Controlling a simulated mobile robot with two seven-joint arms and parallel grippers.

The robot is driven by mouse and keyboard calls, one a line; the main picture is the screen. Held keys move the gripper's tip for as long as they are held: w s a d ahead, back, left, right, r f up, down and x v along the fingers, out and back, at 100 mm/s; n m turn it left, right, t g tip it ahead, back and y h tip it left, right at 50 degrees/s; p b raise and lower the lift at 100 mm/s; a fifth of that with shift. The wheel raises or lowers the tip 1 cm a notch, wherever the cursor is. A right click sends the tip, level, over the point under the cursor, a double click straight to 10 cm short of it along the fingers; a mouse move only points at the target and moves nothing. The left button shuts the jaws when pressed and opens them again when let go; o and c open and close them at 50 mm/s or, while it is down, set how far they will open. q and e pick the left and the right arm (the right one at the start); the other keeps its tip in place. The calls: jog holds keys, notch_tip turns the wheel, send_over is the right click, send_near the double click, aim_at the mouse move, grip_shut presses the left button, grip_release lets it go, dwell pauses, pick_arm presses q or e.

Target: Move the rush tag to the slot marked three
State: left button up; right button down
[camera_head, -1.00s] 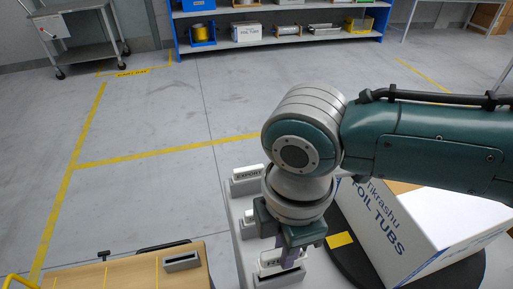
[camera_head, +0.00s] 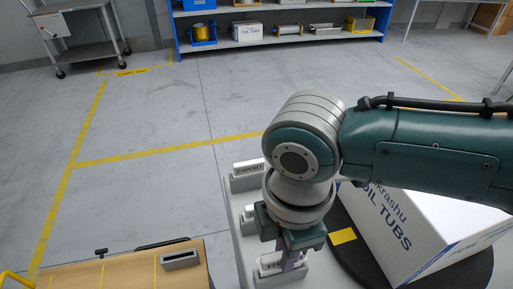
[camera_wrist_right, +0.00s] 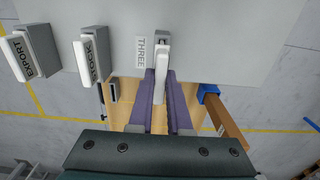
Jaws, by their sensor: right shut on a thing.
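A white tag (camera_head: 269,266) with partly hidden lettering is between the fingers of my right gripper (camera_head: 287,262), which is shut on it. In the right wrist view the tag (camera_wrist_right: 162,57) shows edge-on at a grey holder beside the label THREE (camera_wrist_right: 143,52). I cannot tell how deep it sits in the slot. An EXPORT tag (camera_head: 249,168) stands in a grey holder on the white table; the wrist view also shows this EXPORT tag (camera_wrist_right: 22,57) and a STOCK tag (camera_wrist_right: 86,61) in their holders. My left gripper is out of view.
A white foil tubs box (camera_head: 430,230) sits on a black round plate (camera_head: 350,262), close right of my gripper. A tan surface (camera_head: 125,272) with an empty-looking grey holder (camera_head: 180,260) is at the left. The floor beyond is clear up to a blue shelf (camera_head: 290,44).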

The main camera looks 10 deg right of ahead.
jog(key=shift+f+b, duration=1.1)
jog(key=shift+f, duration=0.35)
jog(key=c, duration=0.8)
grip_release()
jog(key=shift+r, duration=0.1)
notch_tip(320, 180, up, 10)
jog(key=shift+p, duration=1.2)
